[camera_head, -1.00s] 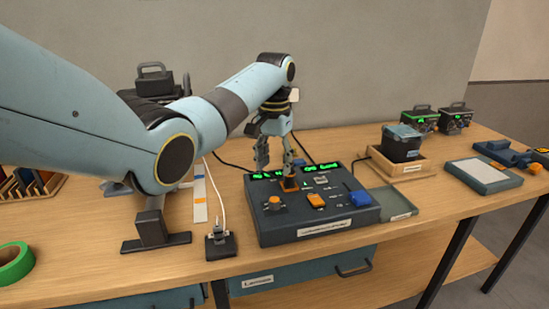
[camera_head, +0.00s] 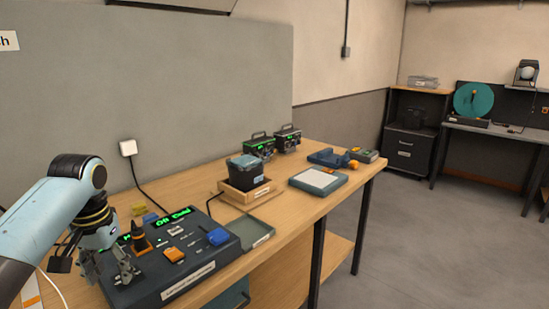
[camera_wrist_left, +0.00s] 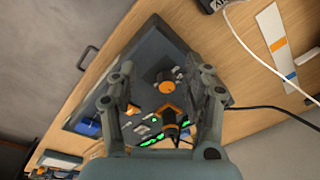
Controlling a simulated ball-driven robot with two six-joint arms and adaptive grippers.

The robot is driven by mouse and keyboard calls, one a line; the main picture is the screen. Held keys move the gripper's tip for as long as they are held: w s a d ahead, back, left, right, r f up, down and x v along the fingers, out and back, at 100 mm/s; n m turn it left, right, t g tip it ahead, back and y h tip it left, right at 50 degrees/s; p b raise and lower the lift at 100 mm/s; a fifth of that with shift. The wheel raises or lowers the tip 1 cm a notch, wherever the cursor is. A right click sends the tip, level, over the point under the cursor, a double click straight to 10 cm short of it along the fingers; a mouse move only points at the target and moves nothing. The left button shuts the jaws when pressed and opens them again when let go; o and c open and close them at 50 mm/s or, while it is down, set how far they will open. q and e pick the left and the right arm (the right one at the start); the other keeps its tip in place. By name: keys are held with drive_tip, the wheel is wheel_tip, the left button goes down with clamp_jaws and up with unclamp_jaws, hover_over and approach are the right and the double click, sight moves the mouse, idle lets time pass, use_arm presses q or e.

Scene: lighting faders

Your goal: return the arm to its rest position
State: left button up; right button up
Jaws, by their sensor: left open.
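My left gripper (camera_head: 108,276) is at the lower left of the head view, its arm coming in from the left. It is open and empty, over the left part of the dark control console (camera_head: 205,278). In the left wrist view the two fingers (camera_wrist_left: 165,85) stand apart, with the console (camera_wrist_left: 150,45) beyond them. A black knob with an orange base (camera_head: 140,238) stands on the console, just right of the gripper and clear of it. It also shows in the wrist view (camera_wrist_left: 171,122). The gripper hides the console's left side. My right gripper is not in view.
An orange button (camera_head: 174,255) and a blue one (camera_head: 219,237) sit on the console. A dark bin in a wooden tray (camera_head: 246,173), two handled boxes (camera_head: 275,145) and a white-topped pad (camera_head: 318,181) stand farther right. The table ends at the right; open floor lies beyond.

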use_arm(q)
drive_tip(key=s+d+f+t, duration=0.1)
drive_tip(key=s+d, duration=0.1)
drive_tip(key=s, duration=0.5)
drive_tip(key=s+d+f, duration=0.2)
drive_tip(key=s, duration=0.6)
drive_tip(key=s+d+r+m+t, duration=0.1)
drive_tip(key=s+r, duration=0.2)
drive_tip(key=s, duration=0.4)
drive_tip(key=s+d+r+t, duration=0.1)
drive_tip(key=s+d+r, duration=0.15)
drive_tip(key=s, duration=0.45)
drive_tip(key=s+a+f+g+b, duration=0.2)
drive_tip(key=f+b, duration=0.8)
drive_tip(key=f, duration=2.5)
drive_tip(key=s+a+f+b, duration=0.1)
drive_tip(key=s+f+b, duration=0.3)
drive_tip(key=s+f, duration=0.5)
drive_tip(key=s+a+f+b, duration=0.1)
drive_tip(key=s+f+b, duration=0.2)
drive_tip(key=s+f, duration=0.6)
wheel_tip(320, 180, down, 7)
drive_tip(key=shift+a+r+g+b, duration=0.15)
drive_tip(key=shift+r+g+b, duration=0.05)
drive_tip(key=shift+g+b, duration=0.2)
